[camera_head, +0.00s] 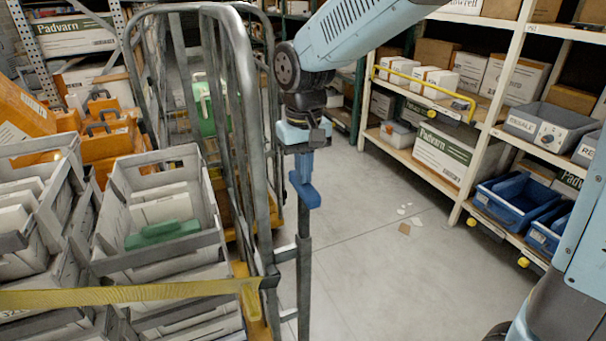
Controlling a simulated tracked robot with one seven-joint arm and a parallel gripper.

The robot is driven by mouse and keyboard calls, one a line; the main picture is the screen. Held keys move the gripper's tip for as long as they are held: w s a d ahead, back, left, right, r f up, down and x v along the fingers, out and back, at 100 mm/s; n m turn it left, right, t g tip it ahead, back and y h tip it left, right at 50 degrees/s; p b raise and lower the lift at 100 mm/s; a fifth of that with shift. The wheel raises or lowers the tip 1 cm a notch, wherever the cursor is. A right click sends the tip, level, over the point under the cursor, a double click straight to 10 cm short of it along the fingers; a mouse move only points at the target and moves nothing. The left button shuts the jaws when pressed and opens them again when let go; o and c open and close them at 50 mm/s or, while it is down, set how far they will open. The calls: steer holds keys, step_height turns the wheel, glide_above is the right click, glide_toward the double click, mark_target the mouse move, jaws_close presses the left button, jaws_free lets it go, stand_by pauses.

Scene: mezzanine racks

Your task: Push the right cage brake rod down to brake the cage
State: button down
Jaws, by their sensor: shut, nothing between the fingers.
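The right cage brake rod (304,265) is a dark upright rod beside the right side of the roll cage (262,130). It has a blue handle (306,192) at its top. My gripper (303,165) points down directly above the handle, with its fingers shut and empty. The fingertips are at or very near the handle's top; I cannot tell whether they touch. The rod's lower end runs out of the picture at the bottom.
Grey crates (165,210) and a yellow strap (130,294) fill the cage side at left. Racks with boxes and blue bins (510,201) stand at right. The floor (385,270) between is mostly clear, with small scraps (405,229).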

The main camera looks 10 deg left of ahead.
steer(key=shift+f, duration=1.95)
steer(key=shift+r, duration=3.55)
steer(key=shift+d+r, duration=0.2)
steer(key=shift+d, duration=0.2)
steer(key=s+d+r+m+t, duration=0.1)
steer(key=s+d+m+t, duration=0.1)
steer(key=d, duration=0.8)
steer(key=s+d+r+m+t, duration=0.1)
steer(key=s+d, duration=0.4)
steer(key=d, duration=0.5)
steer(key=s+d+r+m+t, duration=0.2)
steer(key=s+d+r+m, duration=0.1)
steer(key=d, duration=0.6)
steer(key=shift+s+d+r+t, duration=0.2)
steer(key=shift+s+d+t, duration=0.1)
steer(key=shift+s+d, duration=0.15)
